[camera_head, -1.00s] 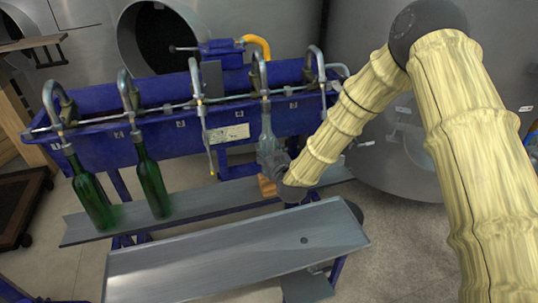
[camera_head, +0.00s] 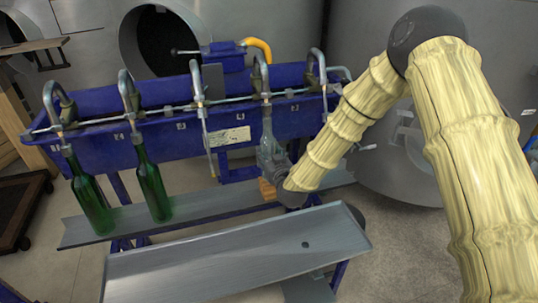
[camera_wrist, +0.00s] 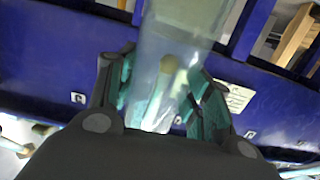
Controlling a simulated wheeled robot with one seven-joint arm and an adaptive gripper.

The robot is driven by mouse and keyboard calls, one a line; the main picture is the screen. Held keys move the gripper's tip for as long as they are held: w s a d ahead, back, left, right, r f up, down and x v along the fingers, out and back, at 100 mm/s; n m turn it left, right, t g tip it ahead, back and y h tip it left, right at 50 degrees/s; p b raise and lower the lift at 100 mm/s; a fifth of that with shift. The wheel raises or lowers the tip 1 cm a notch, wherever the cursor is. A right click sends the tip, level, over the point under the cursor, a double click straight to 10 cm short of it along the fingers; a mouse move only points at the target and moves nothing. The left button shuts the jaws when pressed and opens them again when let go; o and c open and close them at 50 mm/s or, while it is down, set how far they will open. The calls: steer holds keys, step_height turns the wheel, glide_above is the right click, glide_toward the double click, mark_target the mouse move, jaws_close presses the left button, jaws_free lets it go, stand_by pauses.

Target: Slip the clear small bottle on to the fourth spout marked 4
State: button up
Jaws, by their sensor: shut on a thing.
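The clear small bottle (camera_head: 267,128) is upright, slightly tilted, under the fourth spout (camera_head: 262,75) from the left. Its neck lines up with the spout's lower end; I cannot tell how far the tube sits inside. My gripper (camera_head: 274,162) is shut around the bottle's lower body. In the wrist view my gripper (camera_wrist: 165,95) has a finger on each side of the see-through bottle (camera_wrist: 180,30), and a pale streak shows through the glass. The marks on the blue trough (camera_head: 95,148) are too small to read.
Two green bottles (camera_head: 92,200) (camera_head: 152,188) hang on the first and second spouts and stand over the metal shelf (camera_head: 190,203). The third spout (camera_head: 197,85) and fifth spout (camera_head: 316,65) carry no bottle. A metal tray (camera_head: 235,258) lies in front.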

steer(key=shift+f+b, duration=0.5)
steer(key=shift+f, duration=0.3)
stand_by(0.7)
steer(key=o, duration=1.3)
steer(key=shift+s, duration=0.1)
steer(key=v, duration=1.2)
steer(key=s+d+f+m+g+h+p, duration=0.1)
steer(key=s+d+f+g, duration=0.3)
steer(key=s+f, duration=0.45)
steer(key=s+d+f+m+g+h+p, duration=0.1)
steer(key=s+d+f+g, duration=0.3)
steer(key=s+f, duration=0.5)
steer(key=s+d+f+g+h, duration=0.1)
steer(key=s+d+f+g, duration=0.1)
steer(key=s, duration=0.6)
steer(key=s+d+f+m+g+h+p, duration=0.1)
steer(key=s+d+f+g, duration=0.2)
steer(key=s+d, duration=0.3)
steer(key=s+d+f+m+g+h+p, duration=0.1)
steer(key=s+d+f, duration=0.3)
steer(key=s, duration=0.8)
steer(key=shift+g, duration=0.8)
